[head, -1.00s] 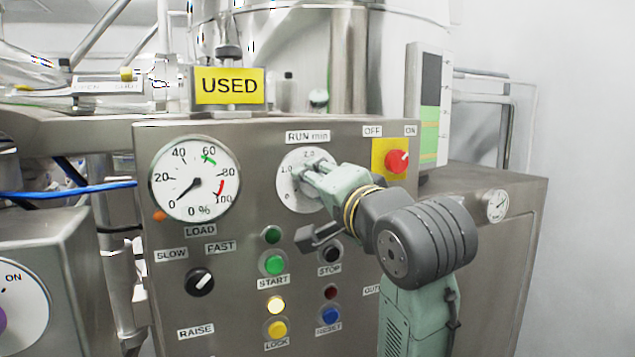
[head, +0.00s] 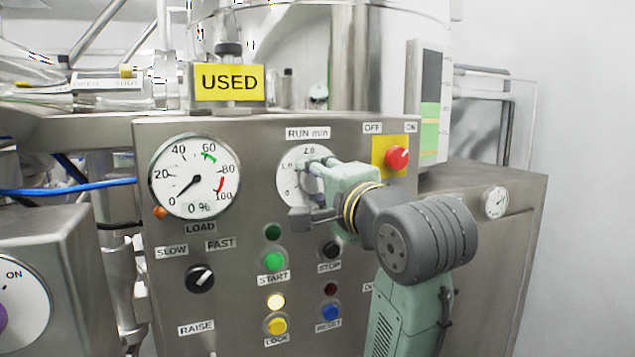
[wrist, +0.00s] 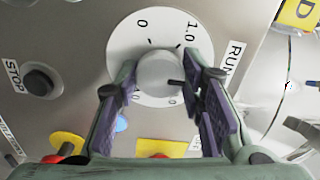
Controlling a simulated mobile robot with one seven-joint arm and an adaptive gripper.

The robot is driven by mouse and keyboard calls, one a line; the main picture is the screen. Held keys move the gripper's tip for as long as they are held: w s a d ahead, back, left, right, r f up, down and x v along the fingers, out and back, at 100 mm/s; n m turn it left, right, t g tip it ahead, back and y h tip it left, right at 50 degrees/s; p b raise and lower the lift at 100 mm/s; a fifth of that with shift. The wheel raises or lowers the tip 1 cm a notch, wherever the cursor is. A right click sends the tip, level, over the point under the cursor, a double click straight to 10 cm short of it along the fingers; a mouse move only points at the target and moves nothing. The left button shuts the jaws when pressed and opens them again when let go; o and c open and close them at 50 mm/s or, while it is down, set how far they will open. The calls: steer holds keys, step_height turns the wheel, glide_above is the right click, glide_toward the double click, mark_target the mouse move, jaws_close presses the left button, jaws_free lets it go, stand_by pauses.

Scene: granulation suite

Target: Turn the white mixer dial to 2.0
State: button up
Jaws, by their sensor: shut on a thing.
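The white mixer dial (head: 292,165) is on the steel panel under the RUN min label. It also shows in the wrist view (wrist: 127,45), with a 0, a 1.0 and part of another figure visible. Its round pale knob (wrist: 160,72) sits between the fingers of my gripper (wrist: 163,88), which is shut on it. A dark pointer mark on the knob points right, past the 1.0, toward the right finger. That finger hides part of the scale. In the head view my gripper (head: 311,183) covers the knob and the dial's right side; 2.0 shows at the top.
A red knob on a yellow plate (head: 397,158) is close right of my gripper. Below are the green START button (head: 274,261) and black STOP button (head: 331,250). The load gauge (head: 194,177) is to the left. The wall side at right is open.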

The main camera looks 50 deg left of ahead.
steer(key=o, duration=1.1)
steer(key=shift+o, duration=0.2)
steer(key=v, duration=1.2)
